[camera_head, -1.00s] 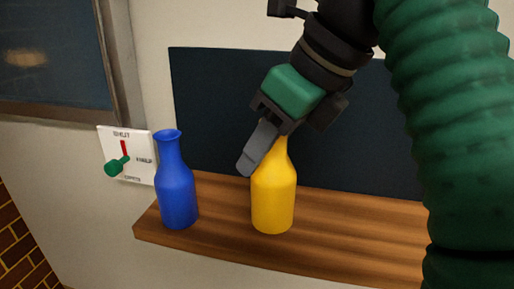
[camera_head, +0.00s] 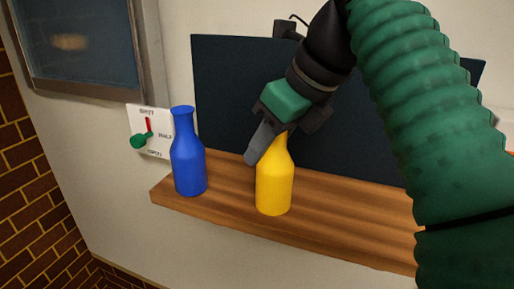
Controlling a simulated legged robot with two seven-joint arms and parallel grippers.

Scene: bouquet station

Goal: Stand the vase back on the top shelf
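A yellow vase (camera_head: 274,190) stands upright on a wooden shelf (camera_head: 330,215). A blue vase (camera_head: 188,155) stands upright to its left on the same shelf. My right gripper (camera_head: 268,143) comes down from the upper right to the neck of the yellow vase. One finger shows along the left of the neck; the other finger and the vase's top are hidden by the gripper, so I cannot tell whether it is shut on the neck. My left gripper is not in view.
A dark panel (camera_head: 225,85) is on the wall behind the shelf. A white plate with a green-knobbed lever (camera_head: 143,138) is on the wall left of the blue vase. A framed window (camera_head: 75,45) is upper left. The shelf between the vases is clear.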

